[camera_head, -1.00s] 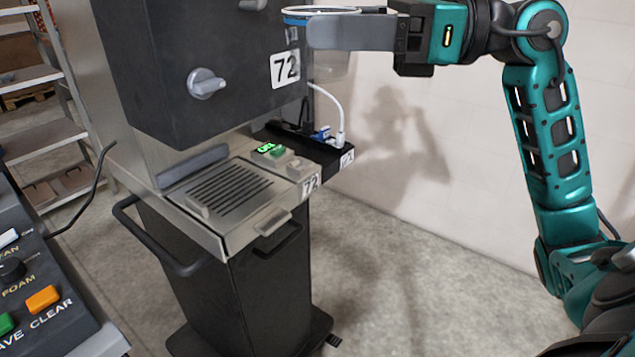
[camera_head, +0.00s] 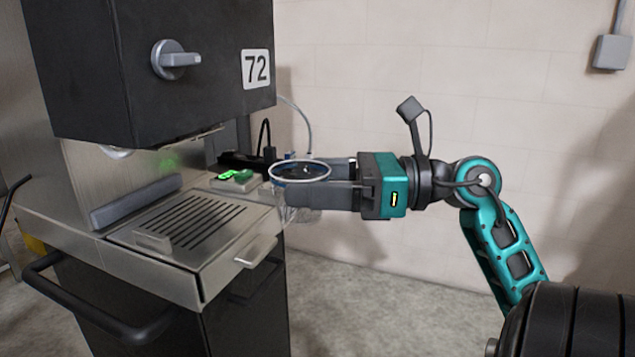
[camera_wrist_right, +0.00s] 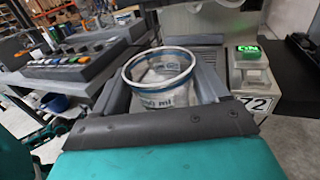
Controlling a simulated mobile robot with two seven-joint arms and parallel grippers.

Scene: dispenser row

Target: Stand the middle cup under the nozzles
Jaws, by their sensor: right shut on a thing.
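A clear cup with a blue band (camera_head: 300,172) is upright in my right gripper (camera_head: 286,184), whose fingers are closed on its sides. The cup also shows between the fingers in the right wrist view (camera_wrist_right: 160,80). The cup is just right of the dispenser's slotted drip tray (camera_head: 195,222), above the floor and not over the slots. The dispenser head (camera_head: 150,75), marked 72, overhangs the tray. Its nozzles are mostly hidden under the head; a pale round part (camera_head: 117,152) shows below its left side. My left gripper is out of view.
A green-lit display with a button (camera_head: 240,176) sits at the tray's back right, close to the cup. A grey bar (camera_head: 137,200) lies along the tray's left side. A tray handle (camera_head: 256,250) and a black rail (camera_head: 95,315) stick out in front. The slotted area is clear.

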